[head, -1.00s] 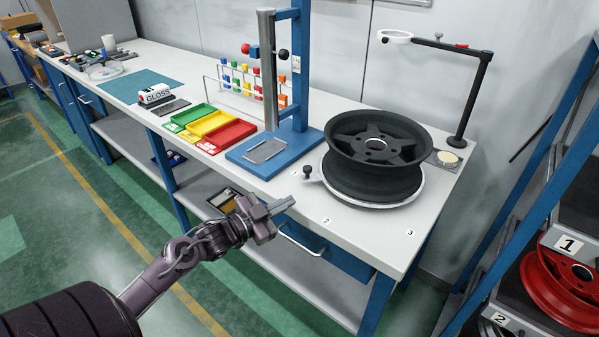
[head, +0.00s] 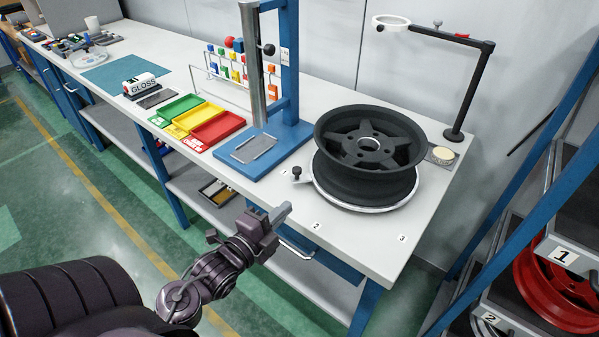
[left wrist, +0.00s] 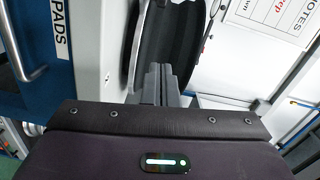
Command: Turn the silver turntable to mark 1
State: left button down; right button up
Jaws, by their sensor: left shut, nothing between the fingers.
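The silver turntable (head: 388,207) lies near the right end of the bench, showing as a bright rim under a black wheel (head: 365,150). Its black knob (head: 296,171) sticks out at the left, close to a mark that is too small to read. Mark 2 (head: 316,226) and mark 3 (head: 402,238) are on the bench's front part. My left gripper (head: 284,212) is shut and empty, near the bench's front edge, below and left of the knob and apart from it. In the left wrist view its closed fingers (left wrist: 160,84) point towards the dark wheel (left wrist: 165,40). My right gripper is not in view.
A blue press stand (head: 262,150) stands left of the turntable. Green, yellow and red trays (head: 217,128) lie further left. A black arm with a ring (head: 470,90) rises behind the wheel at the right. A rack with a red wheel (head: 560,285) stands at the lower right.

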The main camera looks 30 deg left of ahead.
pick_arm(q)
jog(key=w+p, duration=0.1)
jog(key=w, duration=0.5)
jog(key=w+p, duration=0.1)
jog(key=w, duration=0.2)
jog(key=shift+w+d+p, duration=0.25)
jog(key=shift+d+p, duration=0.05)
jog(key=shift+p, duration=0.05)
jog(key=a, duration=0.2)
jog(key=w+a+p, duration=0.1)
jog(key=shift+f, duration=0.3)
jog(key=shift+a+f, duration=0.15)
jog(key=shift+a, duration=0.25)
jog(key=shift+w, duration=0.1)
